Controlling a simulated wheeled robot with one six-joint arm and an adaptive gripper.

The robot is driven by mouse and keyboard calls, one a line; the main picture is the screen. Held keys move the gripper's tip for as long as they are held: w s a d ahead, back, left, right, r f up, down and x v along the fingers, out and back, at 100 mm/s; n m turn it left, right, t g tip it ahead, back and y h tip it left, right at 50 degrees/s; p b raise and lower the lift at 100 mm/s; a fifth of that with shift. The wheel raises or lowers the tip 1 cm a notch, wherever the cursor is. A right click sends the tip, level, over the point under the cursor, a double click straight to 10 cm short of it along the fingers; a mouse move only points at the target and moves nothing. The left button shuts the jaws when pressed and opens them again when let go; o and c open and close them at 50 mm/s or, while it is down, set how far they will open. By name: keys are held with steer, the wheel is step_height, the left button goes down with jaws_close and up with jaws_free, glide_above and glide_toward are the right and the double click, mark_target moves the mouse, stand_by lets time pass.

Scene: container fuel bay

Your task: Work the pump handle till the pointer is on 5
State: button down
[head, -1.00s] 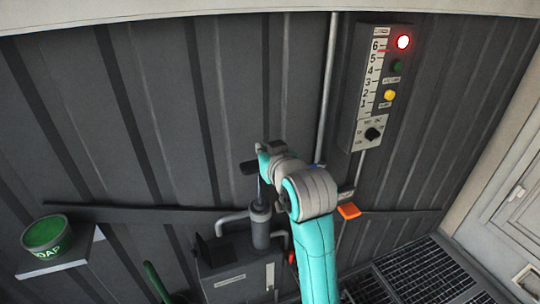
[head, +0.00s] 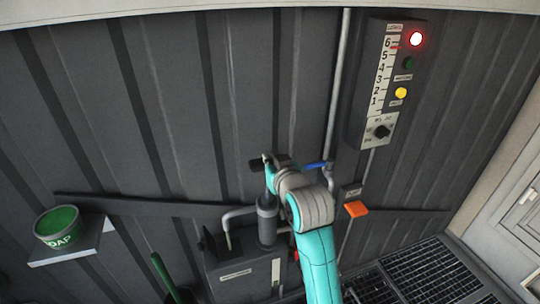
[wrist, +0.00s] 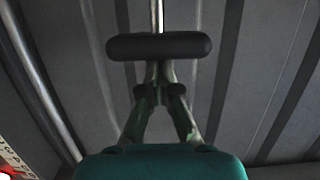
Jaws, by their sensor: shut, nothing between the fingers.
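The pump (head: 267,225) is a grey upright cylinder on a dark tank. Its black T-shaped handle (head: 257,163) stands above it, partly hidden by my arm. In the wrist view the handle bar (wrist: 158,46) crosses in front of my fingertips and hides them. My gripper (wrist: 158,68) is shut with nothing between its fingers, right by the bar; whether it touches is unclear. The gauge (head: 384,72) is a vertical scale from 1 to 6. A small red pointer (head: 393,48) seems to sit between 5 and 6, too small to read exactly. The red lamp (head: 416,39) is lit.
A yellow lamp (head: 401,93), a dark green lamp (head: 408,63) and a knob (head: 382,131) are on the gauge box. A blue lever (head: 318,165) and an orange piece (head: 356,209) are right of my arm. A green soap tub (head: 58,228) stands on a shelf at left.

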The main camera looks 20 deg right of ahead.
step_height(320, 180, down, 11)
steer(key=shift+r, duration=0.1)
stand_by(0.3)
